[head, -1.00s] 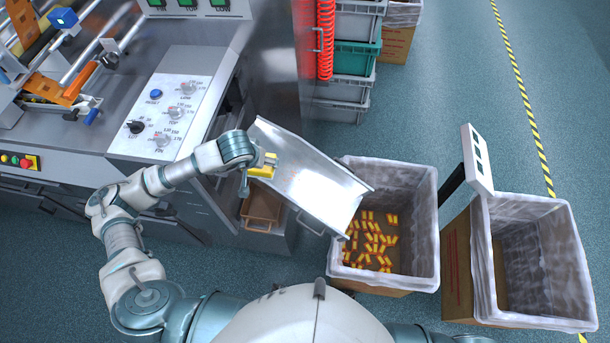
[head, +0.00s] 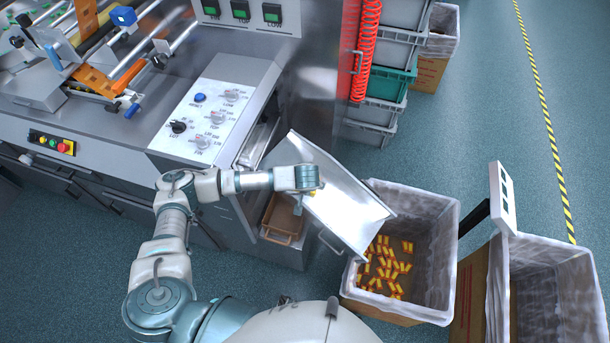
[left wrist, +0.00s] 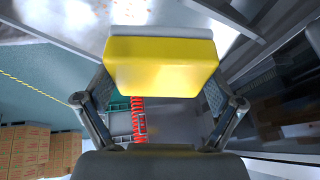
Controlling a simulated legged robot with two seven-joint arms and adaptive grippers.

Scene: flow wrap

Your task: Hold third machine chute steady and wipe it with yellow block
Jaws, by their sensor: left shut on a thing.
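The metal chute (head: 340,200) slopes from the machine's side down toward a lined bin. My left gripper (head: 308,190) is over the chute's left part, shut on the yellow block. Only a small bit of the yellow block (head: 313,193) shows in the head view. In the left wrist view the yellow block (left wrist: 160,65) fills the space between the fingers, with a grey strip along its far edge. The chute's bright surface (left wrist: 75,15) lies just beyond it; I cannot tell if they touch. My right gripper is not in view.
The lined bin (head: 447,215) under the chute's lower end holds several orange-yellow packets (head: 385,265). Another lined bin (head: 540,255) stands to its right. A brown tray (head: 283,215) sits below the chute. The control panel (head: 212,120) is at the upper left.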

